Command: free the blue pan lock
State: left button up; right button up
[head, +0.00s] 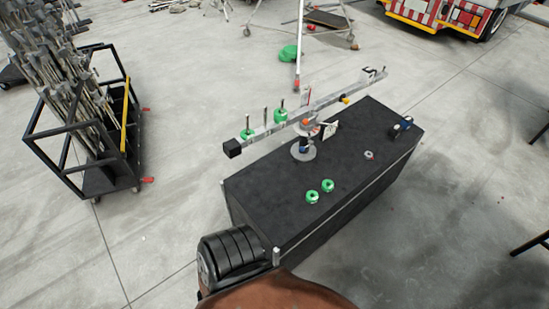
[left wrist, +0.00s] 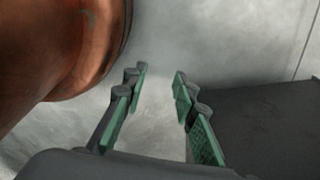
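In the head view a grey beam (head: 335,98) rests across a short post with a round grey base (head: 303,153) on a black case (head: 290,190). A small dark blue part (head: 303,144) shows on the post under the beam; it may be the pan lock, but it is too small to tell its setting. A red-orange part and a white tag (head: 329,130) are beside it. My left gripper (left wrist: 160,76) is open and empty in the left wrist view, near a dark surface at the right. It is not seen in the head view. My right gripper is in neither view.
Two green rings (head: 320,191) and a small blue-black item (head: 402,125) lie on the case top. Green pieces (head: 281,116) sit on pins on the beam. Black ribbed discs (head: 230,258) stand at the case's near left corner. A cart of poles (head: 85,120) stands left.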

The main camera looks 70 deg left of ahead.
aim_at(310, 142)
jog(key=k, duration=0.5)
jog(key=u, duration=1.6)
jog(key=i, duration=0.5)
